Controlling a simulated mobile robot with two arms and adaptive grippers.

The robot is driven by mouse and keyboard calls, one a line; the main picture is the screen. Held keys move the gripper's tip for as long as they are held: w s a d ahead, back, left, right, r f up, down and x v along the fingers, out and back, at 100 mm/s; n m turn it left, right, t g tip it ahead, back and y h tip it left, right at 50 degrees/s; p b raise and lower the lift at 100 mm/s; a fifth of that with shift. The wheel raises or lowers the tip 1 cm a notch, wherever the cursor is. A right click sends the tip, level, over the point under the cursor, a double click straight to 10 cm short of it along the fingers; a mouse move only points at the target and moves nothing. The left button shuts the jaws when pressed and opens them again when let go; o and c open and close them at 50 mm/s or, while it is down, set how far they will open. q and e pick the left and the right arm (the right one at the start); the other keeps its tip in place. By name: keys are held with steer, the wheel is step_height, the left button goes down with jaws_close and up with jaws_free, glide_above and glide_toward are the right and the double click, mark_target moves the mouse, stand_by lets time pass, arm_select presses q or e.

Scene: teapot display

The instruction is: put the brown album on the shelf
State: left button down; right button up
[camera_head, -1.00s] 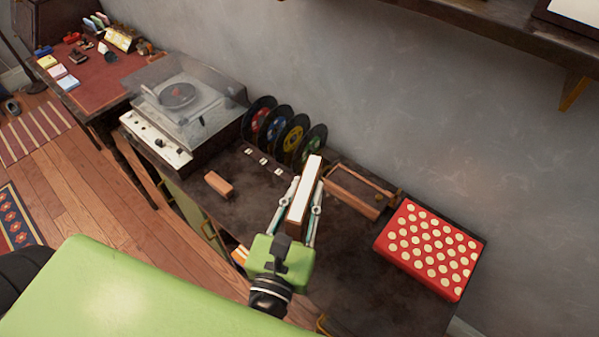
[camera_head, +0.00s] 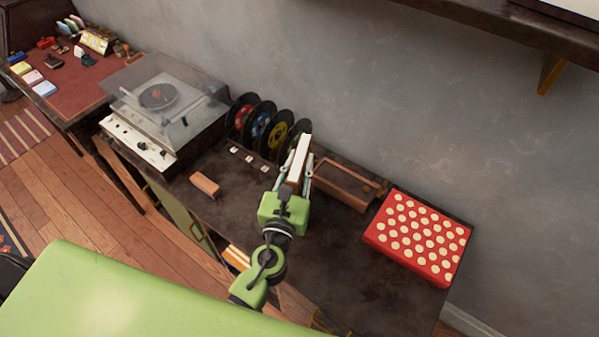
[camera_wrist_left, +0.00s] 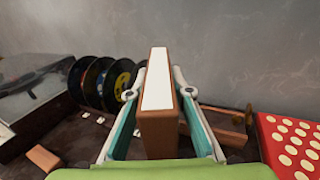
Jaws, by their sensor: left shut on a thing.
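The brown album (camera_head: 300,160) has brown covers and a white page edge facing up. My left gripper (camera_head: 296,172) is shut on it and holds it upright over the dark cabinet top (camera_head: 325,245). In the left wrist view the album (camera_wrist_left: 159,85) stands between the two fingers of the gripper (camera_wrist_left: 158,100). The dark wooden shelf (camera_head: 490,32) is fixed high on the grey wall at the upper right of the head view, and only part of it shows. My right gripper is not in view.
Several records (camera_head: 265,125) stand in a row left of the album, beside a lidded record player (camera_head: 165,105). A small brown block (camera_head: 205,184), an open wooden tray (camera_head: 340,188) and a red dotted box (camera_head: 418,237) sit on the cabinet. A gold bracket (camera_head: 549,75) hangs under the shelf.

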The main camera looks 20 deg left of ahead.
arm_select(q)
steer(key=shift+w+a+f+b, duration=0.15)
steer(key=shift+f+b, duration=0.35)
steer(key=shift+f, duration=1.1)
steer(key=shift+f, duration=0.1)
steer(key=shift+f, duration=0.15)
steer(key=c, duration=1.8)
jaws_free()
